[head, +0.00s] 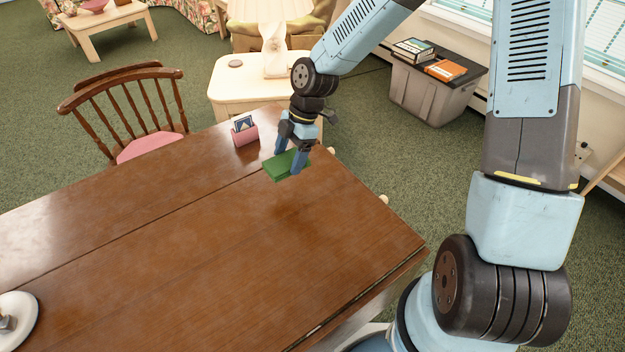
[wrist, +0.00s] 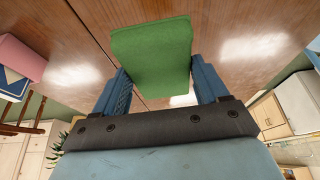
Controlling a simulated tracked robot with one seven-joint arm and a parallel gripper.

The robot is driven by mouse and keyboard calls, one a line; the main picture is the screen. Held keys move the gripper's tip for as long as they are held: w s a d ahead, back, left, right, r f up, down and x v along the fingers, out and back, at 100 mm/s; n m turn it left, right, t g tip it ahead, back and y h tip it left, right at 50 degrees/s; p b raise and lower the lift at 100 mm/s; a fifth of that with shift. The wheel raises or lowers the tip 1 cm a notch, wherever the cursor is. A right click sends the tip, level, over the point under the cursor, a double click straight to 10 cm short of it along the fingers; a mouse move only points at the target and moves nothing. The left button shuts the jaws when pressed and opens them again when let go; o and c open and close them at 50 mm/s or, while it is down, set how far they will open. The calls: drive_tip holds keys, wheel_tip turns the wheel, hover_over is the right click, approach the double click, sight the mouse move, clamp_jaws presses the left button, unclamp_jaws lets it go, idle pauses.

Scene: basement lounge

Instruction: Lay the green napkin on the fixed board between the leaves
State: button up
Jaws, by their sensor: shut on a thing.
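The green napkin (head: 280,168) is a folded rectangular pad between the fingers of my gripper (head: 287,163), over the far right part of the brown wooden table. In the wrist view the napkin (wrist: 152,50) fills the space between both blue fingers of my gripper (wrist: 160,82). The fixed board (head: 210,240) is the broad middle panel. A long seam divides it from the far leaf (head: 130,186), and the napkin lies across the line of this seam in both views. Whether it touches the wood or hangs just above is hard to tell.
A pink holder (head: 244,136) with blue cards stands on the table just left of the napkin. A white plate (head: 14,322) with something on it is at the lower left. A wooden chair (head: 130,105) stands behind the table. The middle of the tabletop is clear.

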hover_over(307, 190)
drive_tip(key=f, duration=0.5)
drive_tip(key=shift+w+d+f, duration=0.35)
drive_tip(key=shift+w, duration=0.05)
drive_tip(key=f, duration=0.3)
drive_tip(key=shift+d+f, duration=0.2)
drive_tip(key=shift+f, duration=0.05)
drive_tip(key=o, duration=1)
drive_tip(key=shift+o, duration=0.2)
drive_tip(key=v, duration=1.2)
drive_tip(key=shift+w, duration=0.1)
